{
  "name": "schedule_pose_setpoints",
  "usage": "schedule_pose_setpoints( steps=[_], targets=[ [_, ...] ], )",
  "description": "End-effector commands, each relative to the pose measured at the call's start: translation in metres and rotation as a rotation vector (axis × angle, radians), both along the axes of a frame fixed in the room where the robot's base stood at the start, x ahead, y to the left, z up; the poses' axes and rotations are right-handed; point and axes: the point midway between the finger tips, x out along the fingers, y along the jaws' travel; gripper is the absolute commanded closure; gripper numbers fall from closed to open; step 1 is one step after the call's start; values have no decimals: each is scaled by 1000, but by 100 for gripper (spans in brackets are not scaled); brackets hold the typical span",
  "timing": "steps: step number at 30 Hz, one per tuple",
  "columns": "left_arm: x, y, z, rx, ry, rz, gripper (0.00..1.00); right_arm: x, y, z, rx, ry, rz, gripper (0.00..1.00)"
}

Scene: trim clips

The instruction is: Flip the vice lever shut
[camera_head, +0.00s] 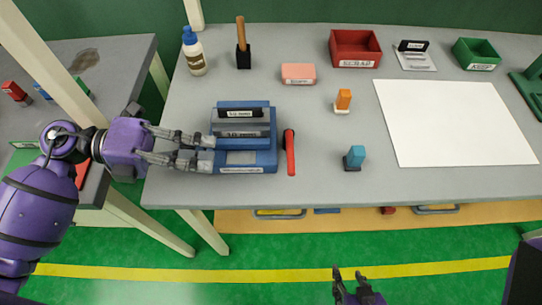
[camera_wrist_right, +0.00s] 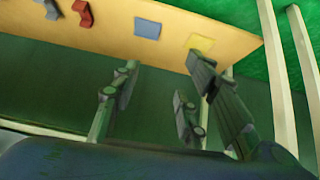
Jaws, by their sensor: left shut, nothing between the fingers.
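The blue vice (camera_head: 262,160) sits near the front left of the grey workbench, with a grey block across its jaws. Its red lever (camera_head: 290,155) is on the vice's right side and points toward the front edge of the bench. My left gripper (camera_head: 209,151) is shut and empty at the left side of the vice, on the side away from the lever. Whether its fingertips touch the vice I cannot tell. My right gripper (camera_head: 355,276) is open and empty, low in front of the bench; its spread fingers also show in the right wrist view (camera_wrist_right: 165,80).
Behind the vice stand a glue bottle (camera_head: 196,55), a black holder with a wooden handle (camera_head: 243,58) and a pink block (camera_head: 298,74). An orange clip (camera_head: 343,101) and a blue clip (camera_head: 354,158) stand right of the lever. A white sheet (camera_head: 455,122) lies further right.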

Motion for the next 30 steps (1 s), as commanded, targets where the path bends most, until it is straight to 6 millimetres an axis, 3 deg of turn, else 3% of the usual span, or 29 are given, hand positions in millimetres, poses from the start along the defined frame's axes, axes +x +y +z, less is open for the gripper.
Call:
schedule_pose_setpoints(
  steps=[18,24,30],
  targets=[
    [1,-113,-18,-3,-5,0,100,13,0,29,6,-38,-9,60],
    [0,-129,-24,-2,-3,0,100,8,-1,27,6,-28,-12,60],
    [0,-132,-26,1,-2,1,100,9,0,28,6,-29,-10,60]
  ],
)
